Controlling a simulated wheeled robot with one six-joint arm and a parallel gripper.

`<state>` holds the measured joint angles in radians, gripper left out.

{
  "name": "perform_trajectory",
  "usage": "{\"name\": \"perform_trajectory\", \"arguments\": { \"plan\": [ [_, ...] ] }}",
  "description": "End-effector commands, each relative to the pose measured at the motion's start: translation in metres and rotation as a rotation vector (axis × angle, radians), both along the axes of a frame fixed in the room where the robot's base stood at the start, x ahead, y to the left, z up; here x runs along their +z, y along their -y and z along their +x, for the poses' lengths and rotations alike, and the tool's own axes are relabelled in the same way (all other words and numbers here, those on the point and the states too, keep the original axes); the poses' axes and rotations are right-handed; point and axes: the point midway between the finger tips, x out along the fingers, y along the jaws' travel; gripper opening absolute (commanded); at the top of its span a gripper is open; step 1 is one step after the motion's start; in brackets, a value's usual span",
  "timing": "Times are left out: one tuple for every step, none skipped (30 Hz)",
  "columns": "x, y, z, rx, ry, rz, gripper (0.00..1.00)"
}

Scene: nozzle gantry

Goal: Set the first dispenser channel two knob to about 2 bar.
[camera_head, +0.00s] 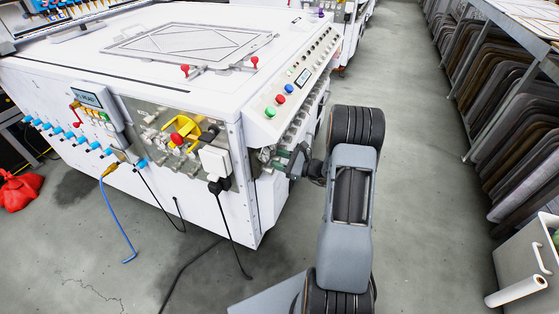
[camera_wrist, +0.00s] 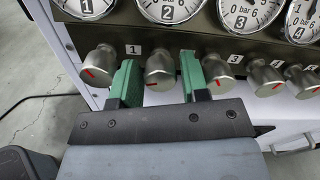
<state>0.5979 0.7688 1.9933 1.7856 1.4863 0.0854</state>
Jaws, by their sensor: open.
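In the wrist view, a row of silver knobs with red marks sits under round pressure gauges. The channel two knob (camera_wrist: 161,66) is below the gauge marked 2 (camera_wrist: 168,10). The right finger seems to hide the number 2 label. The gauge's needle reading is not clear. In the head view, my gripper (camera_head: 289,161) is at the right side of the white machine (camera_head: 180,65).
The channel one knob (camera_wrist: 97,66) is just left of my left finger. The channel three knob (camera_wrist: 218,74) is close beside my right finger. Free floor (camera_head: 420,180) lies right of my arm, before a rack of panels (camera_head: 500,130).

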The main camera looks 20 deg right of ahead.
Motion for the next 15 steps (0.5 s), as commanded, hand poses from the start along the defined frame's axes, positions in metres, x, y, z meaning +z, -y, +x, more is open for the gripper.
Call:
{"name": "perform_trajectory", "arguments": {
  "plan": [
    [0.0001, -0.0001, 0.0002, 0.0, 0.0, 0.0, 0.41],
    [0.0001, -0.0001, 0.0002, 0.0, 0.0, 0.0, 0.41],
    [0.0001, -0.0001, 0.0002, 0.0, 0.0, 0.0, 0.41],
    [0.0001, 0.0, 0.0001, 0.0, 0.0, 0.0, 0.41],
    [0.0001, 0.0, 0.0001, 0.0, 0.0, 0.0, 0.41],
    [0.0001, 0.0, 0.0001, 0.0, 0.0, 0.0, 0.4],
    [0.0001, 0.0001, 0.0, 0.0, 0.0, 0.0, 0.37],
    [0.0001, 0.0, 0.0, 0.0, 0.0, 0.0, 0.34],
    [0.0001, 0.0, 0.0, 0.0, 0.0, 0.0, 0.3],
    [0.0, 0.0, 0.0, 0.0, 0.0, 0.0, 0.27],
    [0.0, 0.0, 0.0, 0.0, 0.0, 0.0, 0.24],
    [0.0, 0.0, 0.0, 0.0, 0.0, 0.0, 0.2],
    [0.0, 0.0001, -0.0001, 0.0, 0.0, 0.0, 0.18],
    [0.0, 0.0001, -0.0001, 0.0, 0.0, 0.0, 0.15],
    [0.0, 0.0001, -0.0001, 0.0, 0.0, 0.0, 0.11]
  ]
}}
